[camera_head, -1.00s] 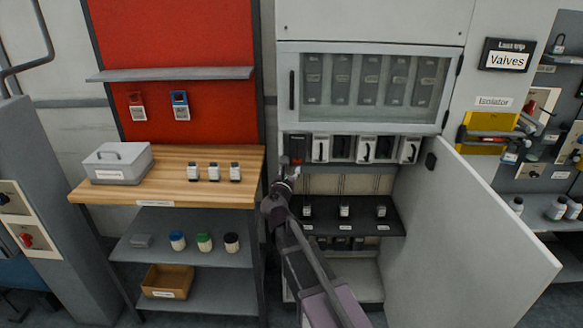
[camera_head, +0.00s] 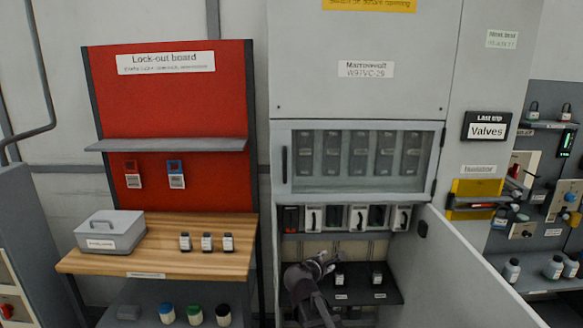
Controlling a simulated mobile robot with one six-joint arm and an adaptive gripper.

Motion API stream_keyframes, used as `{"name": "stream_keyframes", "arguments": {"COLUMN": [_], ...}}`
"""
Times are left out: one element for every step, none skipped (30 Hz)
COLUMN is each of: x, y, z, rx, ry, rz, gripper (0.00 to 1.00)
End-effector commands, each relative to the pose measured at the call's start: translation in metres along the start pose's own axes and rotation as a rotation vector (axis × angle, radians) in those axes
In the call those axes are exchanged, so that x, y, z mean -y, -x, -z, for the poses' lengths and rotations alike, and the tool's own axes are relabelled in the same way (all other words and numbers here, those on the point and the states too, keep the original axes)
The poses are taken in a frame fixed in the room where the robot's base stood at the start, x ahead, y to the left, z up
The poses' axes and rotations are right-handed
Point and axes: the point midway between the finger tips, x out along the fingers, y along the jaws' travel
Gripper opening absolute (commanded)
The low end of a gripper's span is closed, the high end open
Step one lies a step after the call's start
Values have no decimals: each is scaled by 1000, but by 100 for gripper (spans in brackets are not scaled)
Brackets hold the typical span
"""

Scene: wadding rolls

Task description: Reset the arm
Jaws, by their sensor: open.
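My arm reaches up from the bottom of the head view. My gripper (camera_head: 326,263) is open, with nothing seen between its fingers. It is in front of the open grey cabinet (camera_head: 357,122), below a row of switch modules (camera_head: 358,218) and apart from them in the picture. My gripper and wrist cover the left part of the cabinet's dark shelf (camera_head: 388,297).
Two small dark-and-white padlock-like items (camera_head: 377,279) show on the dark shelf. The cabinet door (camera_head: 480,270) stands open to the right. A wooden bench (camera_head: 160,250) at left holds a grey box (camera_head: 110,233). A red lock-out board (camera_head: 178,100) stands behind it.

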Motion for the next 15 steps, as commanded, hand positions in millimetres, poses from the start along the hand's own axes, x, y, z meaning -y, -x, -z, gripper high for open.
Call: {"name": "stream_keyframes", "arguments": {"x": [15, 25, 38, 48, 57, 69, 78, 87, 98, 106, 114, 124, 131, 138, 147], "y": [3, 3, 4, 5, 6, 9, 12, 14, 19, 23, 27, 33, 38, 43, 51], "z": [-13, -18, -22, -26, -29, -33, -35, -37, -40, -42, -43, -45, -46, -47, -48], "rx": [-11, -17, -24, -29, -32, -35, -36, -36, -34, -32, -28, -22, -17, -10, 1], "ry": [-101, -167, -251, -316, -379, -462, -524, -585, -665, -724, -782, -858, -914, -969, -1040], "rz": [66, 109, 164, 208, 251, 309, 353, 398, 457, 504, 550, 612, 659, 706, 770], "gripper": [51, 51, 51, 51, 51, 51, 51, 51, 51, 51, 51, 51, 51, 51, 51]}}
